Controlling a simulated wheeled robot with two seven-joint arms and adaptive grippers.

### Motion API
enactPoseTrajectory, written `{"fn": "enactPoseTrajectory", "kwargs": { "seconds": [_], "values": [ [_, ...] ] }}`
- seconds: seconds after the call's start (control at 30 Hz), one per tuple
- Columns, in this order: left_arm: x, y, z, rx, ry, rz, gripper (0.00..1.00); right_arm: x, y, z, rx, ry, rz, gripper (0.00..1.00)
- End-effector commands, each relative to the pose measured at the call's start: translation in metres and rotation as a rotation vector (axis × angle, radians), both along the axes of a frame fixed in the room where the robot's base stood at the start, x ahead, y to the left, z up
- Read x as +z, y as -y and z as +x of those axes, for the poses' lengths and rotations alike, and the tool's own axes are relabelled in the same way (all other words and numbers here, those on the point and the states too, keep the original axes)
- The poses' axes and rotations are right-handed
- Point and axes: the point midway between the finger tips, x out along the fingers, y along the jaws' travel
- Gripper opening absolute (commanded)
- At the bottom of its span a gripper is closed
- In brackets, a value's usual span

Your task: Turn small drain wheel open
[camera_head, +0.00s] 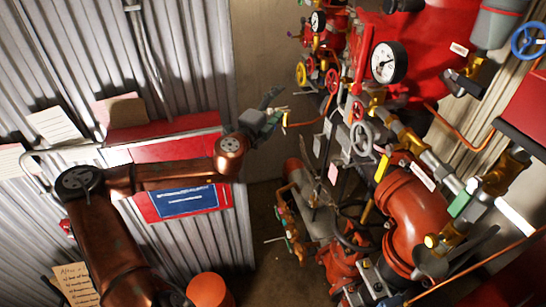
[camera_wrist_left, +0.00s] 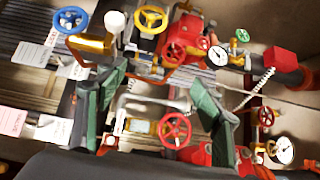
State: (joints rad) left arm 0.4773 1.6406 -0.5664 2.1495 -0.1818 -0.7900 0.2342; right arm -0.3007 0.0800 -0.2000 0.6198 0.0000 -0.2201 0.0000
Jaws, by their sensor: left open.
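My left gripper (camera_head: 270,115) is at the end of the copper-coloured arm, left of the pipework and apart from it. In the left wrist view its two green-padded fingers (camera_wrist_left: 160,95) stand wide apart with nothing held. A small red handwheel (camera_wrist_left: 174,130) shows between the fingers, beyond them. Other small wheels show there: blue (camera_wrist_left: 70,20), yellow (camera_wrist_left: 150,18), red (camera_wrist_left: 187,42) and green (camera_wrist_left: 242,35). In the head view a yellow wheel (camera_head: 302,74) and a red wheel (camera_head: 332,80) are up and right of the gripper. I cannot tell which is the drain wheel. My right gripper is not clearly seen.
A grey handwheel (camera_head: 363,137), a pressure gauge (camera_head: 388,62) and a large red pipe elbow (camera_head: 408,212) crowd the right side. A blue wheel (camera_head: 528,40) is at the far right. A corrugated wall (camera_head: 60,60) stands left. Bare floor (camera_head: 265,225) shows below the gripper.

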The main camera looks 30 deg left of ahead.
Motion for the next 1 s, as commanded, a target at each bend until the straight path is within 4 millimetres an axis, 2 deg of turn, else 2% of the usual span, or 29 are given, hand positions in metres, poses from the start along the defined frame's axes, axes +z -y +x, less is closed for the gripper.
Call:
{"fn": "enactPoseTrajectory", "kwargs": {
  "seconds": [0.03,0.23,0.6,0.8,1.0],
  "values": [
    [-0.012,0.004,0.002,-0.004,-0.013,-0.023,0.61,0.000,0.000,0.002,0.001,0.002,0.000,0.40],
    [-0.049,0.017,0.005,-0.007,-0.053,-0.093,0.61,0.000,0.000,0.001,0.000,0.002,0.000,0.40],
    [-0.118,0.028,-0.003,0.020,-0.132,-0.226,0.61,0.000,0.000,0.001,0.000,0.001,0.000,0.40],
    [-0.146,0.030,-0.011,0.041,-0.166,-0.282,0.61,0.000,0.000,0.001,0.000,0.001,0.000,0.40],
    [-0.158,0.030,-0.015,0.052,-0.182,-0.309,0.61,0.000,0.000,0.001,0.000,0.001,0.000,0.40]
  ]
}}
